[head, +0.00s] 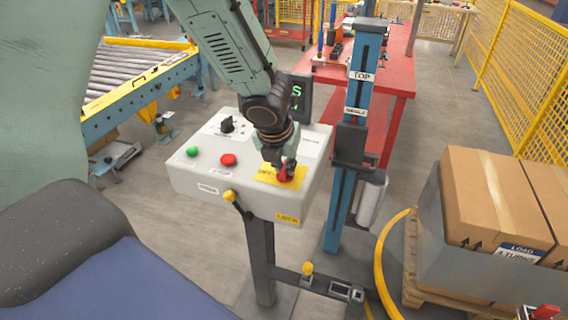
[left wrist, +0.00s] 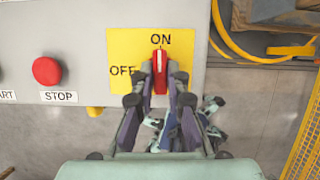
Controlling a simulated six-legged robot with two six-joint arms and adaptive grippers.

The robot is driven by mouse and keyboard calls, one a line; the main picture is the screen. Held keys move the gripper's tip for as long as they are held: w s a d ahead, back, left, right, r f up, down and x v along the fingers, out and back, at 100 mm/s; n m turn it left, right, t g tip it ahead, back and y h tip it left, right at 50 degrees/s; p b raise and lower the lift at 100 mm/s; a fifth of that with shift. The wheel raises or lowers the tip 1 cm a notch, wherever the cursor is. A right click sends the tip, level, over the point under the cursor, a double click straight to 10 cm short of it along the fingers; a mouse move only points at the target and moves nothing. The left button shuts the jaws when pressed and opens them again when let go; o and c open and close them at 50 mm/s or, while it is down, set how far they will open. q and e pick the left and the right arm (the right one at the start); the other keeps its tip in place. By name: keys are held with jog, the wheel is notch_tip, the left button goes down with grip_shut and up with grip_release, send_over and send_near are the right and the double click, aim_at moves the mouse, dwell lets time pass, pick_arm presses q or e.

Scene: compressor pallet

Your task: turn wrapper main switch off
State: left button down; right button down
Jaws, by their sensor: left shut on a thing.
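The wrapper main switch is a red handle (left wrist: 159,72) on a yellow plate (left wrist: 122,48) marked ON at the top and OFF at the left. In the left wrist view the handle points up toward ON. My left gripper (left wrist: 160,92) is shut on the handle, with a finger on each side. In the head view the red switch (head: 287,171) shows beneath my left gripper (head: 281,164), at the right of the grey control box (head: 205,178). The fingers partly hide it there. My right gripper is not seen.
A red STOP button (head: 228,160), a green button (head: 192,151) and a black knob (head: 227,124) are on the same box. A blue mast (head: 350,150) stands close behind at the right. Wrapped cartons (head: 490,210) stand on a pallet at the right.

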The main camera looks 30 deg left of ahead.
pick_arm(q)
jog(key=n+y, duration=0.1)
jog(key=n, duration=0.1)
jog(key=shift+d+n, duration=0.1)
jog(key=shift+n, duration=0.2)
jog(key=n+g+y+p, duration=0.1)
jog(key=n+p, duration=0.1)
jog(key=shift+d+r+n, duration=0.1)
jog(key=shift+n, duration=0.3)
jog(key=n+p, duration=0.2)
jog(key=n+g+p, duration=0.1)
jog(key=n+p, duration=0.1)
jog(key=shift+w+n+g+y, duration=0.15)
jog(key=shift+n+g+y, duration=0.15)
jog(key=shift+y, duration=0.1)
jog(key=n+g+p, duration=0.1)
jog(key=n+p, duration=0.1)
jog(key=shift+w+n, duration=0.1)
jog(key=shift+n, duration=0.2)
jog(key=shift+n+g+p, duration=0.4)
jog(key=shift+n+p, duration=0.15)
jog(key=shift+n, duration=0.65)
jog(key=shift+w+n+g+p, duration=0.1)
jog(key=shift+n+g+p, duration=0.3)
jog(key=shift+n, duration=1)
